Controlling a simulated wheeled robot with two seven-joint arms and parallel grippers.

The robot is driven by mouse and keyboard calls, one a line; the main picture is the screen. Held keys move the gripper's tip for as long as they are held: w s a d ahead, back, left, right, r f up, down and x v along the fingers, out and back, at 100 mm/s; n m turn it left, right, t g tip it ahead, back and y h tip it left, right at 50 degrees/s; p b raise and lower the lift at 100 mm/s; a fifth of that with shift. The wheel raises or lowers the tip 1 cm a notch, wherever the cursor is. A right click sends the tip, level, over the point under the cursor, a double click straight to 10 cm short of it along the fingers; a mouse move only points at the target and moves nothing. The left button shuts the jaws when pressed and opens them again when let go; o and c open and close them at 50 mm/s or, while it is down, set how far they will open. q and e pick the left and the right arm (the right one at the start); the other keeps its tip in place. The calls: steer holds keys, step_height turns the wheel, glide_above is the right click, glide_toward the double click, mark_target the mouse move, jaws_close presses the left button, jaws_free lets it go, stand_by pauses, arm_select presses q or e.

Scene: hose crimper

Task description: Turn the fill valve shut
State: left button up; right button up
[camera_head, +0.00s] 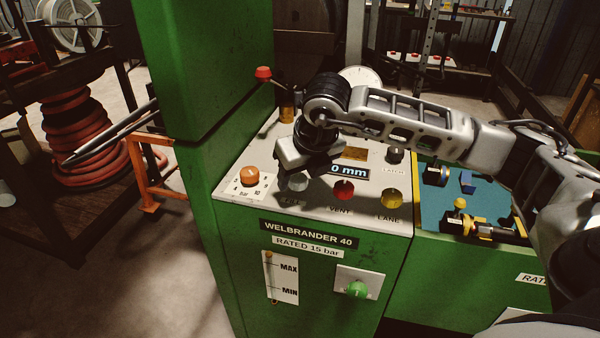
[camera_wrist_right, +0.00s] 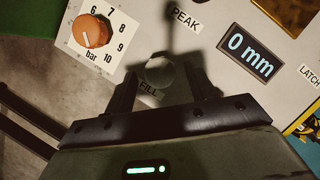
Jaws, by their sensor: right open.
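The fill valve is a pale grey round knob (camera_head: 297,183) on the sloping white panel of the green machine, between the orange bar dial and the red vent knob. In the right wrist view the knob (camera_wrist_right: 160,70) sits above its FILL label, which is partly covered. My right gripper (camera_head: 301,165) is over the panel, pointing down at the knob. In the wrist view its two fingers (camera_wrist_right: 159,82) are open, one on each side of the knob. I cannot tell whether they touch it. My left gripper is not in view.
The orange bar dial (camera_head: 251,176), red vent knob (camera_head: 344,190) and yellow lane knob (camera_head: 391,198) are close by. A display (camera_head: 348,171) reads 0 mm. A red-tipped lever (camera_head: 263,73) stands behind. A green knob (camera_head: 356,289) is on the front face.

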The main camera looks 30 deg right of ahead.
steer(key=shift+f, duration=0.2)
steer(key=shift+c, duration=0.2)
steer(key=c, duration=0.9)
